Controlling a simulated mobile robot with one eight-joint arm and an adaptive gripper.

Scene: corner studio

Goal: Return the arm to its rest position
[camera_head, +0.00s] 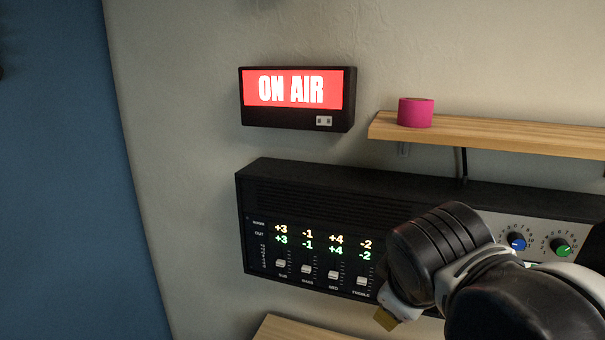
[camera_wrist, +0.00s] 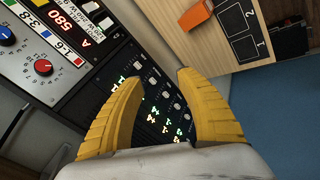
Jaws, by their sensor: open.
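My gripper (camera_wrist: 159,78) shows in the wrist view with two yellow fingers apart and nothing between them. In the head view, my arm comes in from the lower right, and a yellow fingertip (camera_head: 386,319) shows just in front of the lower edge of the black mixer unit (camera_head: 330,190). The rest of the gripper is hidden behind my wrist there. The wrist view looks past the fingers at the mixer's lit green and yellow digits. I cannot tell whether the fingers touch the panel.
A lit ON AIR sign (camera_head: 297,90) hangs above the mixer. A wooden shelf (camera_head: 490,133) holds a pink roll (camera_head: 415,112). An orange object (camera_wrist: 196,16) lies on a wooden surface (camera_wrist: 225,55) marked 1 and 2.

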